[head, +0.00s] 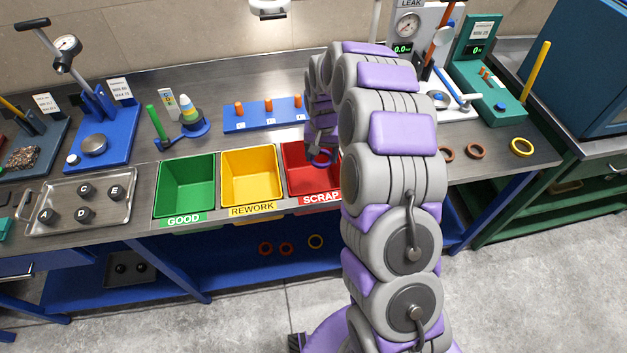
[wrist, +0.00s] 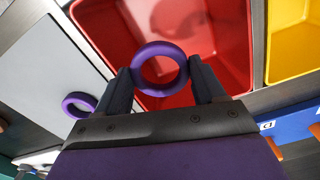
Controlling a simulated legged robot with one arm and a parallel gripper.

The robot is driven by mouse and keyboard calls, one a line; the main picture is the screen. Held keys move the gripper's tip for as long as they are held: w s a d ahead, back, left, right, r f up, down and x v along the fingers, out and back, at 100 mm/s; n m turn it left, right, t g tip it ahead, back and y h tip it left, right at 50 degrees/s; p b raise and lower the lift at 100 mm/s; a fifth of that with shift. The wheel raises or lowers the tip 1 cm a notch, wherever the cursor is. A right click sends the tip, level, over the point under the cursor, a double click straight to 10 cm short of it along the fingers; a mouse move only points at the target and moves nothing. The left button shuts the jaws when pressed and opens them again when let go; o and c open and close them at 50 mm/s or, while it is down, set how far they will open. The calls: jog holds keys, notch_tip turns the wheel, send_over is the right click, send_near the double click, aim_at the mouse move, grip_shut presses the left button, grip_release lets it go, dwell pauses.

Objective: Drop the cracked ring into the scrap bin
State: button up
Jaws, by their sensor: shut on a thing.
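My gripper (wrist: 160,70) is shut on a purple ring (wrist: 160,48), with one dark finger on each side of it. In the wrist view, the ring shows in front of the open red scrap bin (wrist: 222,30). In the head view, the ring (head: 321,158) is over the right part of the red scrap bin (head: 298,157), which my arm partly hides. The bin's visible floor looks empty. No crack can be made out on the held ring. A second purple ring (wrist: 78,97) lies left of my gripper in the wrist view.
A yellow rework bin (head: 250,165) and a green good bin (head: 186,180) stand left of the scrap bin. A blue peg board (head: 262,122) lies behind them.

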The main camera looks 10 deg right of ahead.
jog(key=shift+a+f, duration=0.5)
jog(key=shift+f, duration=0.05)
jog(key=o, duration=0.7)
jog(key=shift+a, duration=0.2)
jog(key=o, duration=0.4)
jog(key=shift+d, duration=0.45)
jog(key=shift+r, duration=0.1)
notch_tip(320, 180, up, 17)
jog(key=p, duration=0.3)
